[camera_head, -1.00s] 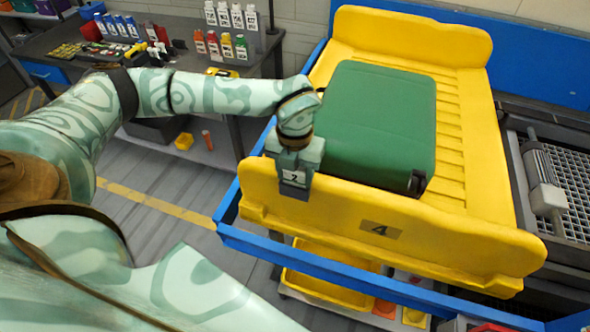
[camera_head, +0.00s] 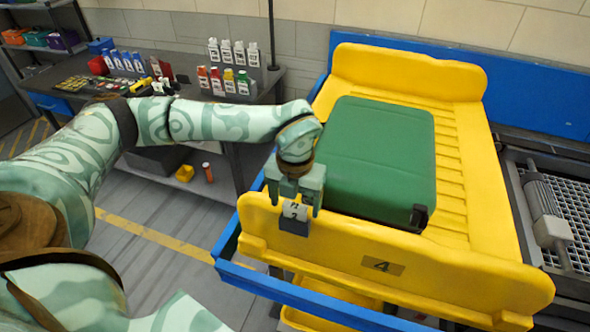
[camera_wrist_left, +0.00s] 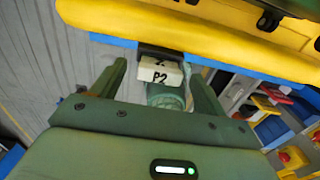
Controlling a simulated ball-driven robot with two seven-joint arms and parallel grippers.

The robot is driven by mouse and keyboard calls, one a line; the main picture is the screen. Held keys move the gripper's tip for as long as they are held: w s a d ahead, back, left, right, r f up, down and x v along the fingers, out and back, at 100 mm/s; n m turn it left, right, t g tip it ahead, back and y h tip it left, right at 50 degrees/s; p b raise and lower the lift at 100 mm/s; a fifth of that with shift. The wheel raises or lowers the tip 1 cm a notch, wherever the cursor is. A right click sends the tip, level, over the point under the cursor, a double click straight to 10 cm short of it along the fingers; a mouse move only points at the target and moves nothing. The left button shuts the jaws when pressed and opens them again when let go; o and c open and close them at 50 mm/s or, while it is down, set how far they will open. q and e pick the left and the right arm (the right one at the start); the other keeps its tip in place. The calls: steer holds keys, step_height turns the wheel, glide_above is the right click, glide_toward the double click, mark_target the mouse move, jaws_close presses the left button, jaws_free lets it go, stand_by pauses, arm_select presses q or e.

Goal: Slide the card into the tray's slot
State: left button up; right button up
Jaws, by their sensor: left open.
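The yellow tray (camera_head: 345,238) has a dark slot holder (camera_head: 294,229) on its near wall, left of the plate marked 4. The white card (camera_head: 296,211), with a 2 on it, stands in the holder with its upper part showing. In the left wrist view the card (camera_wrist_left: 160,74) reads P2 and sits against the dark holder (camera_wrist_left: 158,53); how deep it sits is hidden. My left gripper (camera_head: 295,202) is open, with one finger on each side of the card and a visible gap to both. My right gripper is out of view.
A green case (camera_head: 375,160) lies in the tray close behind my left gripper. A blue rail (camera_head: 290,292) runs along the tray's near side. A bench (camera_head: 140,90) with bottles stands at the back left, and a roller (camera_head: 546,205) is at the right.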

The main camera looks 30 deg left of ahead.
arm_select(q)
step_height(320, 180, up, 13)
stand_by(0.7)
